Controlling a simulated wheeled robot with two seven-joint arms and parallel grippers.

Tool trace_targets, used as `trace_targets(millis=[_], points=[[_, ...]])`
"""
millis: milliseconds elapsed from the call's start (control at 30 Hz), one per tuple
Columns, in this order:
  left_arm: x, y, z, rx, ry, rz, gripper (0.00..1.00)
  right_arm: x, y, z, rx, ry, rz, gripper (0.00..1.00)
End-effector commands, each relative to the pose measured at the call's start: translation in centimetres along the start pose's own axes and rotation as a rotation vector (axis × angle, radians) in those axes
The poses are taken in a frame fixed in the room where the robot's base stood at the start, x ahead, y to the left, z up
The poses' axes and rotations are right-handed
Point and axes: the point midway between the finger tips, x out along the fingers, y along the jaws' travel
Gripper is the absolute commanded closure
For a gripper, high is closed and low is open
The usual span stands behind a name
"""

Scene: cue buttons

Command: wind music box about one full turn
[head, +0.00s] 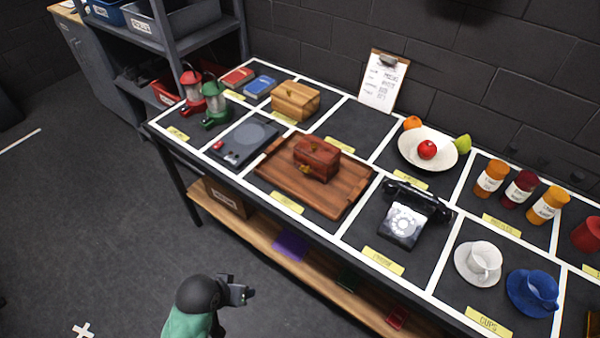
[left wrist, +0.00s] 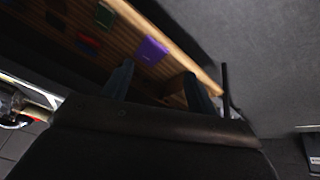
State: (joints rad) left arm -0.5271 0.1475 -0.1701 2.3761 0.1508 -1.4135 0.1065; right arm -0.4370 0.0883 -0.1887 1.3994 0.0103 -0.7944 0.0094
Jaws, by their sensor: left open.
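A dark red-brown wooden box (head: 317,158), which looks like the music box, sits on a brown wooden tray (head: 272,180) on the table. A small brass-coloured part shows low on its near side; I cannot make out its shape. A lighter wooden box (head: 295,101) stands behind it. My left gripper (head: 247,292) is off the table's near side, below and in front of the tray, and touches nothing. In the left wrist view its two fingers (left wrist: 158,72) are apart with nothing between them, and the lower shelf lies beyond. My right gripper is in neither view.
On the table (head: 357,232), a black telephone (head: 408,215) stands right of the tray and a dark grey device (head: 243,145) left of it. Two lanterns (head: 215,103) stand at the far left. A lower shelf (head: 260,233) holds a purple item (head: 290,245). The floor in front is clear.

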Motion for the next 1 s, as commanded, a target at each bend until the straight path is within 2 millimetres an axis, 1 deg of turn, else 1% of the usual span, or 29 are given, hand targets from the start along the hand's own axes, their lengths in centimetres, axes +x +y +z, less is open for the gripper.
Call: trace_targets(millis=[33,133,367,567,700,800,900,967,1000], points=[[-0.4,0.8,-0.9,-0.009,0.025,0.032,0.42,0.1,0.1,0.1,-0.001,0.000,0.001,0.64],[-0.8,2.5,-2.5,-0.042,0.067,0.105,0.42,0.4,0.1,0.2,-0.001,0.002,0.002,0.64],[-1.0,6.8,-5.8,-0.138,0.146,0.301,0.42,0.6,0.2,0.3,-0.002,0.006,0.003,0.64],[-1.1,11.3,-9.2,-0.287,0.189,0.543,0.42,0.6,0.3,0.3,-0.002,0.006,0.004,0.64],[-1.4,15.0,-12.4,-0.486,0.175,0.792,0.42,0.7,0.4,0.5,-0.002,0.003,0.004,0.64],[-1.9,17.0,-14.9,-0.678,0.125,0.978,0.42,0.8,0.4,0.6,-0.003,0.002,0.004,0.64],[-2.1,18.0,-17.3,-0.894,0.045,1.139,0.42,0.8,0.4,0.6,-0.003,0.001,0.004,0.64],[-2.1,18.0,-18.7,-1.032,-0.012,1.221,0.42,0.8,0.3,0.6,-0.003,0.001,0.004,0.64],[-1.9,17.9,-19.7,-1.130,-0.054,1.270,0.42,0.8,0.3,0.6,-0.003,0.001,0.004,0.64]])
